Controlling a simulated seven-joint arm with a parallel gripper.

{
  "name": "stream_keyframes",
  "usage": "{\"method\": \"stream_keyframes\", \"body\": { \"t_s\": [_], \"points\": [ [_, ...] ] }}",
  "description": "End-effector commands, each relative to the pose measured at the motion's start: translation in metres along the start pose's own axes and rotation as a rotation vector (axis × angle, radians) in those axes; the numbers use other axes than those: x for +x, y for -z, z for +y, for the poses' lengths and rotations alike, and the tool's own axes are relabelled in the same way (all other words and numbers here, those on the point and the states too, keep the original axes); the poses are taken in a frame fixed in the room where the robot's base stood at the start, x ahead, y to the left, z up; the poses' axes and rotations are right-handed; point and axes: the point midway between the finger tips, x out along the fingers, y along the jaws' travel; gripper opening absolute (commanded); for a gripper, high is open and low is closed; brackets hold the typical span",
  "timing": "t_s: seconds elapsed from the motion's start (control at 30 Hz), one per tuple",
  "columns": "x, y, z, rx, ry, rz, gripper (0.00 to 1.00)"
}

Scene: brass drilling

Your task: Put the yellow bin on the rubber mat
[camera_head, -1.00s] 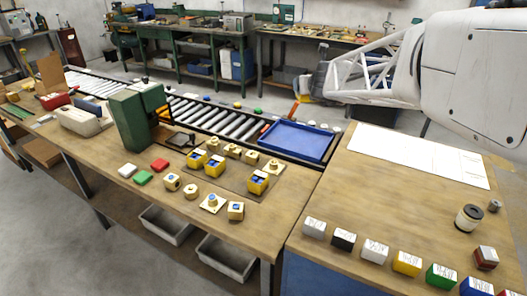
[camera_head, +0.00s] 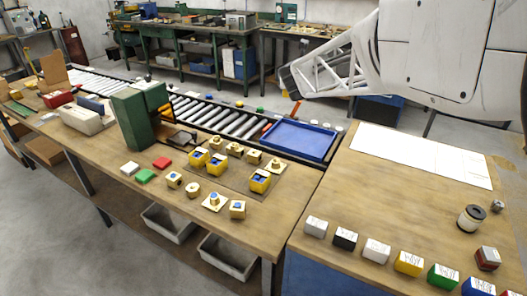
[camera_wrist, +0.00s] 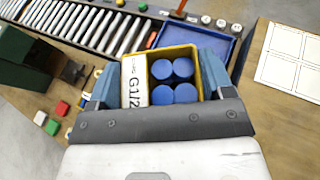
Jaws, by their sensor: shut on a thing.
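My gripper (camera_head: 290,84) is in the air above the conveyor in the head view. In the wrist view its jaws (camera_wrist: 160,85) are shut on a yellow bin (camera_wrist: 158,55) holding several blue round pieces, with a white label reading "G1/2". The held bin is up in the air, away from the mat. The mat is hidden in the wrist view.
A green machine (camera_head: 133,116) stands left of the mat. Brass parts (camera_head: 213,201) and red and green blocks (camera_head: 145,175) lie in front. Coloured blocks (camera_head: 409,262) line the right table.

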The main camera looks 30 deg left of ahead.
Motion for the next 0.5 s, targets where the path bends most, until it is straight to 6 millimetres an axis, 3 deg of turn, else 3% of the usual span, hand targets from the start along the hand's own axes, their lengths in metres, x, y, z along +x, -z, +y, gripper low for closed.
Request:
{"method": "stream_keyframes", "body": {
  "t_s": [0.5],
  "points": [
    [0.005, -0.004, 0.044, 0.044, 0.107, 0.000, 0.49]
  ]
}}
